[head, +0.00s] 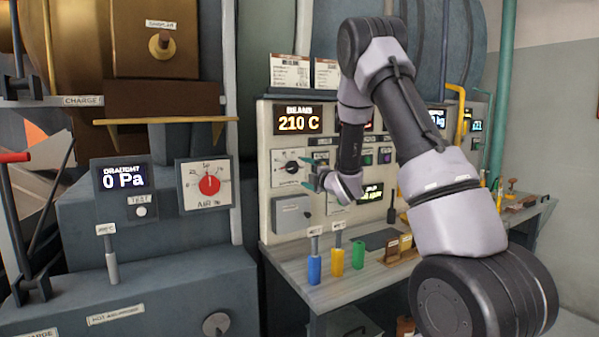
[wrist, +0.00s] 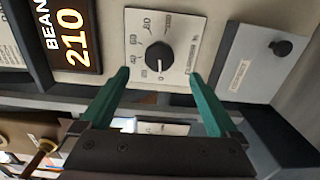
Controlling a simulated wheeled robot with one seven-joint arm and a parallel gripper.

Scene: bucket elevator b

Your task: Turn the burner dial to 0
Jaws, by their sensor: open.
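The burner dial is a round black knob (head: 291,168) on a pale plate below the orange "210 C" display. In the wrist view the knob (wrist: 159,56) shows upper centre with printed marks around it; a 0 is printed just below it there. My gripper (head: 312,173) is in front of the panel, just right of the knob in the head view. In the wrist view its two green fingers (wrist: 158,76) are open and empty, pointing toward the dial plate, apart from the knob.
The "210 C" display (head: 298,119) and a grey box with a black knob (wrist: 262,65) flank the dial. Blue, yellow and green handled tools (head: 337,258) stand on the bench below. A red AIR dial (head: 209,185) is on the left.

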